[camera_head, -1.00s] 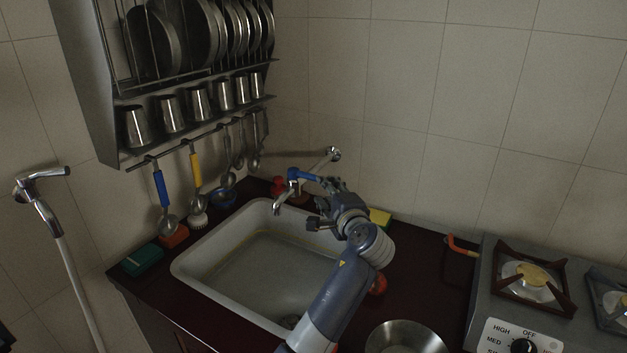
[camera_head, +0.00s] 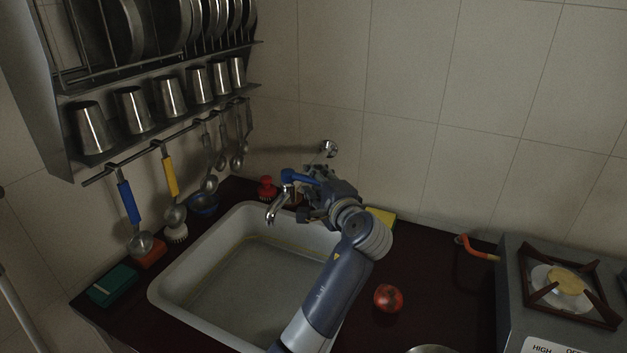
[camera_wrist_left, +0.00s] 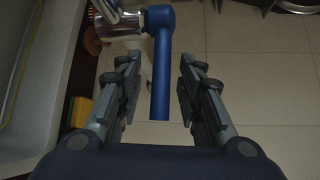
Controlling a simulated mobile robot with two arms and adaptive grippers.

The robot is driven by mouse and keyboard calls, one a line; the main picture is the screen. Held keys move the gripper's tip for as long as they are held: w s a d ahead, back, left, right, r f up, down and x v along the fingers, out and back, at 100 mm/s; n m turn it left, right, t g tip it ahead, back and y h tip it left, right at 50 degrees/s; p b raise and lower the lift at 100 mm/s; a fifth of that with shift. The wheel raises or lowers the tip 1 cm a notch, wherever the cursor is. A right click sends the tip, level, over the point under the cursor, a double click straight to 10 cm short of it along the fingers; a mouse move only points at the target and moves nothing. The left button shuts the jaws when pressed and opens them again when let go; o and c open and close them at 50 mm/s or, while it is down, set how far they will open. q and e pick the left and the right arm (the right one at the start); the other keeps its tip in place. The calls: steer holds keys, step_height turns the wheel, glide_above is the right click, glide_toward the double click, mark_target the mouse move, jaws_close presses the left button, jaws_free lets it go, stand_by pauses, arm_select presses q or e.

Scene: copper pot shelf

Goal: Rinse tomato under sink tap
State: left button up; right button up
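The red tomato (camera_head: 388,298) lies on the dark counter, right of the sink (camera_head: 175,300) and of my left arm. The metal tap (camera_head: 278,206) comes from the back wall, its spout over the far part of the sink. Its blue lever (camera_head: 295,175) shows in the left wrist view (camera_wrist_left: 161,70), pointing between my fingers. My left gripper (camera_head: 312,190) is at the tap; in the left wrist view (camera_wrist_left: 160,100) its two fingers are open, with gaps on both sides of the lever. It holds nothing. My right gripper is in neither view.
A stove (camera_head: 512,300) stands at the right, with an orange-handled tool (camera_head: 478,248) beside it. A metal bowl (camera_head: 432,349) is at the bottom edge. A wall rack with cups (camera_head: 92,128) and hanging utensils (camera_head: 127,202) is at the left. A yellow sponge (camera_head: 382,215) lies behind my arm.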

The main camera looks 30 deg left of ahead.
mark_target(307, 182)
arm_select(q)
steer(key=shift+s+r, duration=0.1)
steer(key=c, duration=0.8)
jaws_close()
steer(key=s+m+t+h+p, duration=0.1)
steer(key=p, duration=0.2)
steer(key=s+m+t+h+p, duration=0.1)
steer(key=m+h+p, duration=0.1)
steer(key=p, duration=0.1)
steer(key=s+m+t+h+p, duration=0.1)
steer(key=t+h+p, duration=0.1)
steer(key=p, duration=0.1)
steer(key=shift+a+r+m, duration=0.3)
steer(key=shift+s+f+m+h+p, duration=0.2)
steer(key=shift+m+h+p, duration=0.2)
steer(key=shift+h+p, duration=0.25)
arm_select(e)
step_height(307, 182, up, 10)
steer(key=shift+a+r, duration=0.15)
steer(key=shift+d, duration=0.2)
arm_select(q)
steer(key=o, duration=0.6)
jaws_free()
steer(key=shift+o, duration=1)
steer(key=shift+w+f, duration=0.15)
